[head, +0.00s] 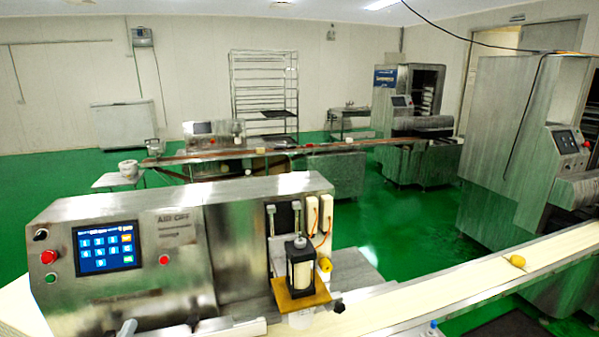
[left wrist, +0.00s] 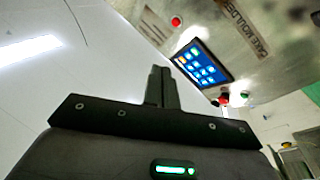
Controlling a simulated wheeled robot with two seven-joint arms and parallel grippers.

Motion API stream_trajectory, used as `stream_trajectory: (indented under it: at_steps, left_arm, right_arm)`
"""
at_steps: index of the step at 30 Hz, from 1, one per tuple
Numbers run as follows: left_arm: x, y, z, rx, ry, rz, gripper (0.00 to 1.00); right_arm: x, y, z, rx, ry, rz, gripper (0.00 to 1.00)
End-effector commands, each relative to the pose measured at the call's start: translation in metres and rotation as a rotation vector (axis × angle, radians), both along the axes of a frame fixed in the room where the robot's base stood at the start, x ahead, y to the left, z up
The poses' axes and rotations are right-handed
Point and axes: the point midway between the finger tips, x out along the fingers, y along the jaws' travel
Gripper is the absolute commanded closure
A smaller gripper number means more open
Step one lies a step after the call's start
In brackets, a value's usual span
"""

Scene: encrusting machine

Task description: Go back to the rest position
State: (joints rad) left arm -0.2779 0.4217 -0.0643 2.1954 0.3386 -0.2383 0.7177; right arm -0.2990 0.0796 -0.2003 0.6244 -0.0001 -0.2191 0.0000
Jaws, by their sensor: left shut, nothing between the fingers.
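My left gripper shows in the left wrist view (left wrist: 162,76) with its two dark fingers together and nothing between them. The machine's blue touch screen (head: 107,248) also shows in the left wrist view (left wrist: 201,64), beyond the fingers. I cannot make out my right gripper in either view.
A pale conveyor belt (head: 455,290) runs right from the machine, with a yellow piece (head: 517,261) on it. A dark-framed unit (head: 299,265) stands on an orange plate (head: 302,294). Tall steel cabinets (head: 510,150) stand at right. Green floor (head: 385,220) lies open behind.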

Motion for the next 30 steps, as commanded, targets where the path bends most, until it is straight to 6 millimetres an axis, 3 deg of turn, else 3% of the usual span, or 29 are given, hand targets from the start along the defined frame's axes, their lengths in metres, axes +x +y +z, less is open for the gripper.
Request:
stream_trajectory:
  at_steps: [8, 14, 21, 30]
  left_arm:
    - [-0.022, -0.024, -0.058, 0.060, 0.287, -0.001, 1.00]
    - [-0.060, -0.055, -0.113, 0.152, 0.594, -0.053, 1.00]
    - [-0.135, -0.095, -0.170, 0.302, 0.989, -0.194, 1.00]
    - [-0.225, -0.127, -0.197, 0.465, 1.342, -0.407, 1.00]
  right_arm:
    - [0.002, 0.000, 0.000, -0.001, -0.002, 0.000, 0.69]
    - [-0.002, -0.001, 0.000, -0.001, 0.005, 0.000, 0.69]
    - [-0.005, -0.001, 0.000, -0.002, 0.008, 0.000, 0.69]
    - [-0.004, -0.001, 0.000, -0.002, 0.008, 0.000, 0.69]
